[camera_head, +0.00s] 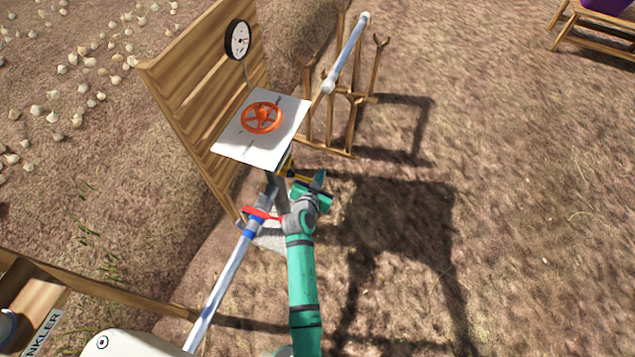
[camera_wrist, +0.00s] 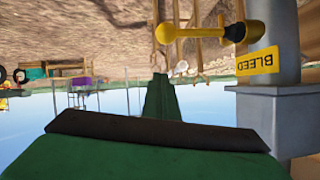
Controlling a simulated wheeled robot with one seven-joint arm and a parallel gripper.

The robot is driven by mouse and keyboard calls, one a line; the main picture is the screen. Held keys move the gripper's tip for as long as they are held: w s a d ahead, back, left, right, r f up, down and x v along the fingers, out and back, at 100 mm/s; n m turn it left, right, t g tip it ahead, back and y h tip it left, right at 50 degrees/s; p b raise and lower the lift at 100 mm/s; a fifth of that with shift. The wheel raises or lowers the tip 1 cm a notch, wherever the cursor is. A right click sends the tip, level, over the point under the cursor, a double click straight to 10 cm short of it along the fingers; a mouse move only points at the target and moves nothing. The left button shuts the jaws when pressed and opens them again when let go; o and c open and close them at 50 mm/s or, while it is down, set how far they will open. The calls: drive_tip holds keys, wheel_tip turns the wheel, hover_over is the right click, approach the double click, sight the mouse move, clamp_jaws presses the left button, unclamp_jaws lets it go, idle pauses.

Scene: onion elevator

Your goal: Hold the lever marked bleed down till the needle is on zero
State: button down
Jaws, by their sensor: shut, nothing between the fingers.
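The yellow bleed lever (camera_wrist: 205,33) sticks out about level from a grey post (camera_wrist: 283,100), with a round knob at its free end. Its yellow label BLEED (camera_wrist: 258,60) reads upside down, as the wrist view is inverted. In the head view the lever (camera_head: 291,175) is small and partly hidden below the white board. My green gripper (camera_head: 318,181) is beside it, shut and empty. In the wrist view my gripper's fingers (camera_wrist: 161,85) point toward the knob from its upper side, with contact unclear. The round gauge (camera_head: 238,40) has a white face; its needle is too small to read.
An orange handwheel (camera_head: 262,118) sits on the white board (camera_head: 240,149) before a wooden panel (camera_head: 190,88). A red lever (camera_head: 262,214) is on the pipe (camera_head: 222,283) left of my arm. Wooden forked supports (camera_head: 349,122) stand behind.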

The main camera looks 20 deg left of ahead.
sight(304, 179)
drive_tip(key=shift+s+a+f, duration=0.1)
drive_tip(key=shift+s+f, duration=0.05)
drive_tip(key=shift+f, duration=0.5)
drive_tip(key=shift+s+a+f, duration=0.1)
drive_tip(key=shift+a+f, duration=0.05)
drive_tip(key=shift+f, duration=0.5)
drive_tip(key=shift+s+a+f, duration=0.1)
drive_tip(key=shift+s+f, duration=0.05)
drive_tip(key=shift+f, duration=0.5)
drive_tip(key=shift+d, duration=0.1)
